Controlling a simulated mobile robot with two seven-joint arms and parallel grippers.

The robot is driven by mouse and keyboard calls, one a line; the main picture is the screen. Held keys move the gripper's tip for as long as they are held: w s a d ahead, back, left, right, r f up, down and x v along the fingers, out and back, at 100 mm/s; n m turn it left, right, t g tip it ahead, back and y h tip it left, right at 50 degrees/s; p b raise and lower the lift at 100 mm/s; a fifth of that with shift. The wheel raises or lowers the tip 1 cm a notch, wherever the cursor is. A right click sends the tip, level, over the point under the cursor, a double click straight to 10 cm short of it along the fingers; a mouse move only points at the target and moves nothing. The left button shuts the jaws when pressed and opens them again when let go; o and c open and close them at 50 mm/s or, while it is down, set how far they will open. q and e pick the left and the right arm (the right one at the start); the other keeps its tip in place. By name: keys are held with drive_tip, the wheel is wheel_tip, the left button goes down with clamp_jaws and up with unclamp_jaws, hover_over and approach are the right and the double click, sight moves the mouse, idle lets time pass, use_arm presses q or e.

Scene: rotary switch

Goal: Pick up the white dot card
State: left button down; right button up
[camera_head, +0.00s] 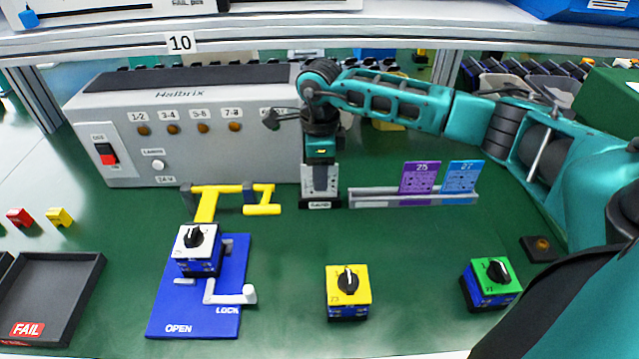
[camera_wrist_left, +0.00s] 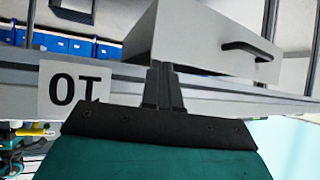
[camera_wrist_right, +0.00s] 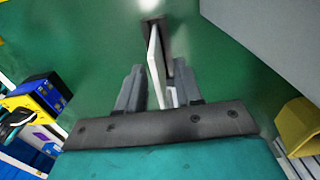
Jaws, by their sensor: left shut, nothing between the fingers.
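The white dot card (camera_head: 308,184) stands upright in a small dark holder (camera_head: 320,204) in front of the grey tester, partly covered by my right gripper (camera_head: 321,185). In the right wrist view, the card (camera_wrist_right: 156,66) shows edge-on between the two fingers of my right gripper (camera_wrist_right: 158,90). These fingers are open, with a clear gap on the left finger's side; the right finger is very near the card. My left gripper (camera_wrist_left: 163,88) is shut and empty in the left wrist view, away from the card. It is not in the head view.
The grey tester (camera_head: 200,158) stands just behind the card. A rack (camera_head: 375,198) with a purple card (camera_head: 419,177) and a blue card (camera_head: 461,176) is to the right. Yellow handles (camera_head: 205,205) are to the left. A yellow-topped switch (camera_head: 348,290) stands in front, with free green mat between.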

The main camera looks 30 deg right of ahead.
drive_tip(key=shift+f, duration=0.65)
clamp_jaws()
